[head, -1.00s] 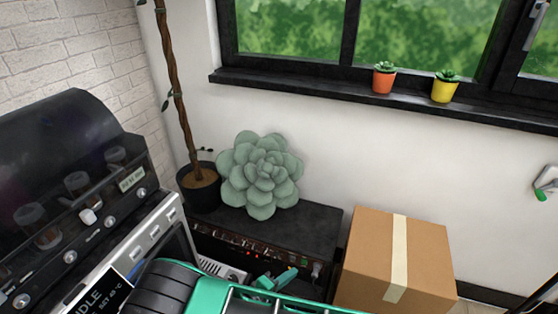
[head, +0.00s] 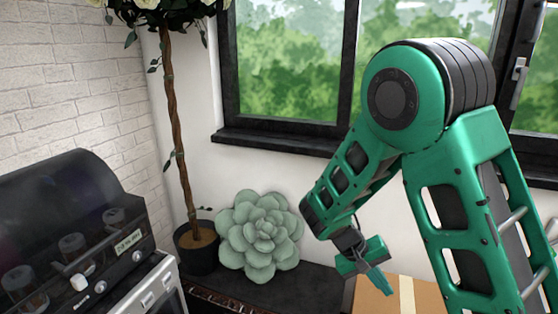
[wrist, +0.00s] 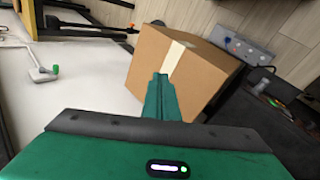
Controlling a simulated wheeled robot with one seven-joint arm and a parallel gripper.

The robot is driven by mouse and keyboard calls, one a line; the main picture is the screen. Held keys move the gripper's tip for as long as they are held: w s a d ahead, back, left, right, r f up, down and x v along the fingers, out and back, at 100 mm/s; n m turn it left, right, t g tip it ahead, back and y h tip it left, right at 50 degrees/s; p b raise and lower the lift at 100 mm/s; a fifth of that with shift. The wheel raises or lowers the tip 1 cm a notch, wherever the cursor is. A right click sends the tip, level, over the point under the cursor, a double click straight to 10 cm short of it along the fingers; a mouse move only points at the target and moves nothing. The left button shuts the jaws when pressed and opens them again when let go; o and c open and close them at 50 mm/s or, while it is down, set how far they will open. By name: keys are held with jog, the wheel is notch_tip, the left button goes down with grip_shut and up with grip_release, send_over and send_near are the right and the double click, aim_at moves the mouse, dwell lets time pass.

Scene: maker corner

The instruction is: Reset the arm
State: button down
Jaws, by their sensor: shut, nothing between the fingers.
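My gripper (head: 376,280) is at the end of my raised green arm in the head view, pointing down. It hangs in front of the wall, over the cardboard box as seen from the head. In the wrist view my gripper (wrist: 161,80) shows its green fingers together, with nothing between them. The cardboard box (wrist: 178,70) lies beyond the fingertips there, with a pale tape strip on it. In the head view only the top of the box (head: 430,294) shows, partly hidden by my arm.
A dark cabinet (head: 312,285) carries a pale green succulent cushion (head: 258,236) and a potted tree (head: 196,245). A black-lidded machine (head: 60,220) stands at the left. The window sill (head: 270,142) runs behind my arm. A grey power strip (wrist: 243,46) shows in the wrist view.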

jog(key=s+d+r+m+y, duration=0.4)
jog(key=s+d+r+y, duration=0.2)
jog(key=s+d+r, duration=0.85)
jog(key=s+a+m+t+y, duration=0.1)
jog(key=s, duration=0.9)
jog(key=shift+s+a+r+m+y, duration=0.2)
jog(key=shift+a+r+m+y, duration=0.1)
jog(key=shift+r, duration=0.1)
